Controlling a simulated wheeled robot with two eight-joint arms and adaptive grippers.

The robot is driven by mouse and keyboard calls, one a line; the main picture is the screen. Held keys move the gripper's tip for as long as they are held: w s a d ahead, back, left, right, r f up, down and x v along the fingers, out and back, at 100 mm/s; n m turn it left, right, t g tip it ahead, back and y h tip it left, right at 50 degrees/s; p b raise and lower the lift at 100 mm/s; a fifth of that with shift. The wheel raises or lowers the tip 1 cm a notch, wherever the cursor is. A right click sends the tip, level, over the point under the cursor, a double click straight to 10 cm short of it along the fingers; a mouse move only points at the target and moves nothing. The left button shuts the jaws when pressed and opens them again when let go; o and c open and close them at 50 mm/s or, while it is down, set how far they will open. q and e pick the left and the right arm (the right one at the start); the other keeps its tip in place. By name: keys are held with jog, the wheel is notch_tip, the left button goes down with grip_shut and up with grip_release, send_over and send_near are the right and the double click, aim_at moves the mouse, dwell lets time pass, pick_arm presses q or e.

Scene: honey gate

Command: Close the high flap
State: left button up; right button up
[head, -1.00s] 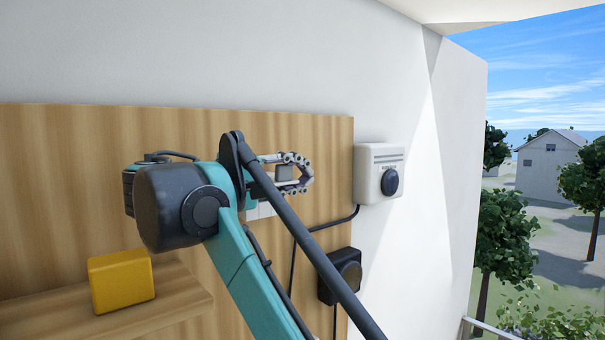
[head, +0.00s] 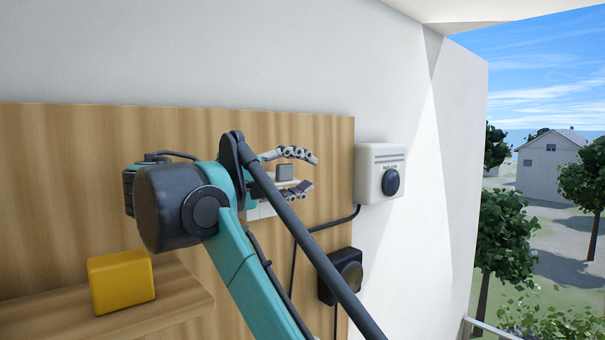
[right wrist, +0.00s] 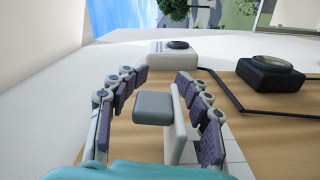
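The high flap shows in the right wrist view as a thin white plate (right wrist: 177,125) standing out from the wooden board, with a grey block (right wrist: 153,108) on its left face. In the head view the grey block (head: 285,172) and part of the white flap (head: 288,184) show behind my right arm. My right gripper (head: 314,172) is open, its fingers on either side of the block and plate. In the right wrist view there is a gap between the left finger and the block; the right finger is close to the plate, contact unclear. My left gripper is out of view.
A white box with a dark round knob (head: 380,172) is on the wall right of the board. A black device (head: 341,276) sits below it, with cables. A yellow block (head: 121,281) rests on a wooden shelf (head: 170,299) at lower left.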

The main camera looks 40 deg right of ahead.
jog(key=s+a, duration=0.1)
jog(key=a, duration=1.1)
